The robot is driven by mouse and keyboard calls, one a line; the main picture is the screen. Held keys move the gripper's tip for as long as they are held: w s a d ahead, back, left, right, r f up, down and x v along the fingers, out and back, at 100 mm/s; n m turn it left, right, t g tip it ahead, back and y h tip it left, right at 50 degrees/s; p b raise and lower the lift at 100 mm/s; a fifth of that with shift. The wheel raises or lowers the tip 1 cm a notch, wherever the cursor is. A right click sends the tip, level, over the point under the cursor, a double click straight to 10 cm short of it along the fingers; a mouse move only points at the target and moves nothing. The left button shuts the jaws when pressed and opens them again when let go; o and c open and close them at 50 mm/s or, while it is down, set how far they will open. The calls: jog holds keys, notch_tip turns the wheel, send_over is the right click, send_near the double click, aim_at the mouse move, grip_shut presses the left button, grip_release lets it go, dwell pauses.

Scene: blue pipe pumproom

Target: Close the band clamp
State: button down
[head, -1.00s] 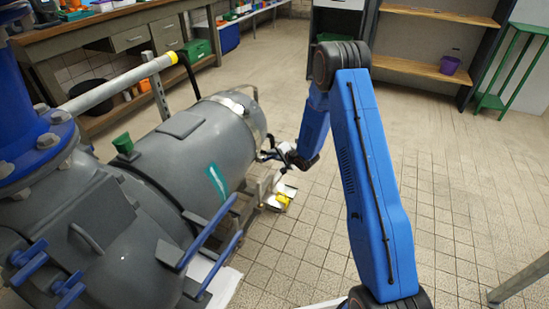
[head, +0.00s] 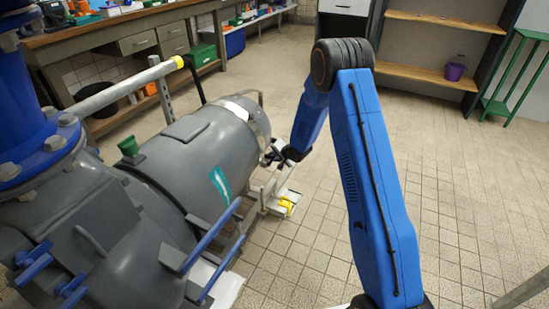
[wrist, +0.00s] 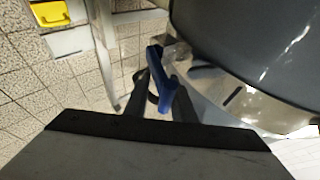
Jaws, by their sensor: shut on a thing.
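The band clamp (head: 256,117) is a shiny metal band around the far end of the grey cylinder (head: 195,150). In the wrist view the band (wrist: 225,97) curves along the cylinder's rim at the right. A blue lever (wrist: 160,68) stands out beside the band. My gripper (wrist: 163,92) has its two dark fingers on either side of this lever and is shut on it. In the head view my gripper (head: 274,153) is small and dark, at the right side of the band. The lever's lower end and the latch details are partly hidden by the fingers.
A metal stand with a yellow piece (head: 287,204) is on the floor just below my gripper. Blue handles (head: 218,250) stick out from the machine's near side. Open tiled floor (head: 450,180) lies to the right. A workbench (head: 120,40) stands at the back left.

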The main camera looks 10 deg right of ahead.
jog(key=shift+w+a+r, duration=0.1)
jog(key=shift+a+r, duration=0.05)
jog(key=shift+a, duration=0.3)
jog(key=c, duration=1.8)
grip_release()
jog(key=shift+o, duration=0.2)
jog(key=shift+s+d, duration=0.15)
jog(key=shift+s, duration=0.1)
jog(key=v, duration=1.7)
